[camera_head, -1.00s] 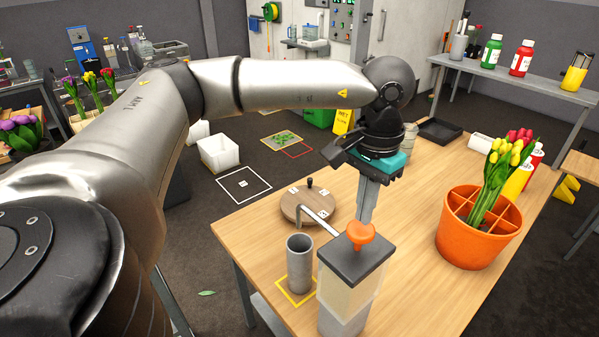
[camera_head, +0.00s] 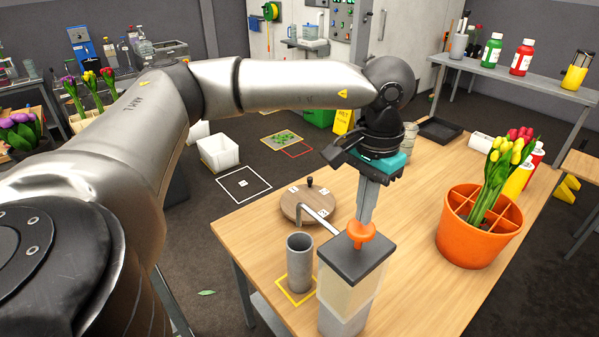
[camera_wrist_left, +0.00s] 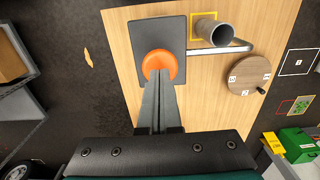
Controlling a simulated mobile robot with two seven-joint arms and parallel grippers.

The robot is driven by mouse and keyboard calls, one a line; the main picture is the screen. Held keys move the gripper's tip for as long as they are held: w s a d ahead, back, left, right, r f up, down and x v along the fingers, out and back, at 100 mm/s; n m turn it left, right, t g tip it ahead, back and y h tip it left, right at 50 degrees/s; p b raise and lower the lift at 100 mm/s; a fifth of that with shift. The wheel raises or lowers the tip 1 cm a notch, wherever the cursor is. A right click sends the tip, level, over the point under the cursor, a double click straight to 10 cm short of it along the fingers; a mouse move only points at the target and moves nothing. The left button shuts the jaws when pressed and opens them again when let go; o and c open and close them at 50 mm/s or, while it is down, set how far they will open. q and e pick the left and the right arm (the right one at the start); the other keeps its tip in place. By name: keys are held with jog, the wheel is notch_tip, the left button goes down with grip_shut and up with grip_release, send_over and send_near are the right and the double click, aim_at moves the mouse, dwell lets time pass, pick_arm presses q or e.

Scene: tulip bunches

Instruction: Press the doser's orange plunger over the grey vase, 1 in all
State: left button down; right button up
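The doser (camera_head: 355,285) is a clear box with a dark lid at the table's front edge. Its orange plunger (camera_head: 360,234) stands on the lid and also shows in the wrist view (camera_wrist_left: 160,64). A silver spout (camera_head: 318,219) reaches from the doser toward the grey vase (camera_head: 299,267), a cylinder inside a yellow square; the vase also shows in the wrist view (camera_wrist_left: 206,30). My left gripper (camera_head: 364,221) points down with its fingers together and nothing between them. Its tips are at the plunger's top; I cannot tell whether they touch. My right gripper is out of view.
A round wooden board (camera_head: 306,203) with a black knob lies behind the vase. An orange divided pot (camera_head: 478,238) with tulips stands to the right. A black tray (camera_head: 440,130) lies at the back. The table between doser and pot is clear.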

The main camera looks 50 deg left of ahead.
aim_at(361, 226)
pick_arm(q)
jog(key=shift+f+b, duration=1.7)
jog(key=shift+f, duration=0.35)
notch_tip(361, 226, up, 8)
jog(key=p, duration=0.4)
jog(key=shift+f+p, duration=0.15)
jog(key=shift+p, duration=0.25)
